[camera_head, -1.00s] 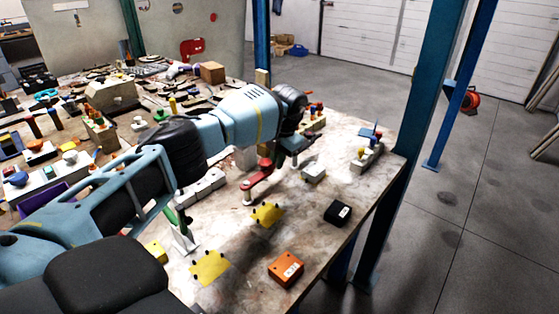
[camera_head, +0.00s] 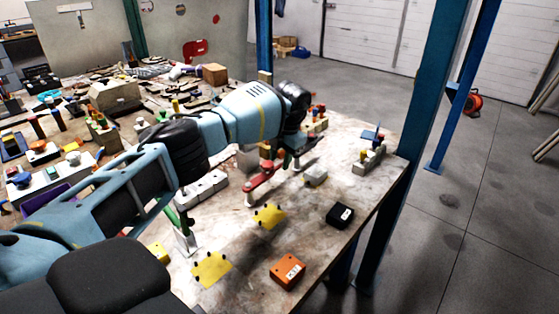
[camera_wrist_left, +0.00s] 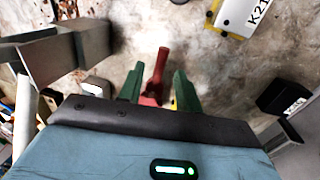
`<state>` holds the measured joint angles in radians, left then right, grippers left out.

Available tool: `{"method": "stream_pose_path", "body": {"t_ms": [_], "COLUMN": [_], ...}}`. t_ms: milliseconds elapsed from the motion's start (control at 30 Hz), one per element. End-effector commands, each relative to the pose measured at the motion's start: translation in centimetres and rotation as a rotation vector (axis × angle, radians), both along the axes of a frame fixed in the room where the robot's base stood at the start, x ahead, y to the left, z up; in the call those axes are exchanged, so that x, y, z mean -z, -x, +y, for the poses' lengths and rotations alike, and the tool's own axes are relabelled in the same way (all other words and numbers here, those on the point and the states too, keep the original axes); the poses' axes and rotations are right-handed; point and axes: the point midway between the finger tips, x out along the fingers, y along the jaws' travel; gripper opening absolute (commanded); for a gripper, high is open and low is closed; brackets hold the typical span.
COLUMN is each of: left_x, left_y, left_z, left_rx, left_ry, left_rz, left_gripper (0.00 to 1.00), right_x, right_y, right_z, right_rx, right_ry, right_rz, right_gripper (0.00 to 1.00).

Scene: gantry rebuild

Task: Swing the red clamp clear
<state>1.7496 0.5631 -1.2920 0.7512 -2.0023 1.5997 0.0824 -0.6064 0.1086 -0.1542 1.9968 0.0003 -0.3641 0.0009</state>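The red clamp (camera_head: 264,180) stands on the worktable (camera_head: 330,255), its red arm slanting up to the right from a pale post. My left gripper (camera_head: 292,158) is right at the far end of that arm, largely hidden by my own wrist. In the left wrist view the two green fingers of my left gripper (camera_wrist_left: 158,92) stand apart, with the red clamp (camera_wrist_left: 159,72) reaching in between them. A gap shows on the right side of the red part; contact on the left cannot be told. My right gripper is not in view.
A green clamp (camera_head: 183,228) stands left of the red one. Yellow plates (camera_head: 269,216), a black box (camera_head: 340,214), an orange box (camera_head: 287,271) and a white block (camera_head: 315,176) lie around. A blue post (camera_head: 410,130) stands beyond the table's right edge.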

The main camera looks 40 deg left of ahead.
Motion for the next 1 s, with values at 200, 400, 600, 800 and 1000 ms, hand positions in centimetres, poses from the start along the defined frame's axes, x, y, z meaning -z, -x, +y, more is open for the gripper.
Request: {"method": "stream_pose_path", "body": {"t_ms": [200,400,600,800,1000], "left_x": [-3.8,-5.9,-6.4,-6.4,-6.4], "left_y": [0.0,0.0,0.1,0.1,0.1], "left_z": [-0.7,-1.1,-1.3,-1.3,-1.3], "left_rx": [0.000,0.000,-0.001,-0.001,-0.001], "left_ry": [0.000,0.000,-0.001,0.000,0.000], "left_rz": [-0.005,-0.003,-0.001,-0.001,-0.001], "left_gripper": [0.34,0.34,0.34,0.34,0.34], "right_x": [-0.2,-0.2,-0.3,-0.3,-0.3], "right_y": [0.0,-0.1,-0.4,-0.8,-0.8], "right_z": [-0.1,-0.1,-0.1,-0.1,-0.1], "right_rx": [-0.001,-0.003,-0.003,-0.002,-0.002], "right_ry": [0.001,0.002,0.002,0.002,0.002], "right_rz": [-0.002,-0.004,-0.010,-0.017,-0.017], "right_gripper": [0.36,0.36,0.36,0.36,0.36]}}
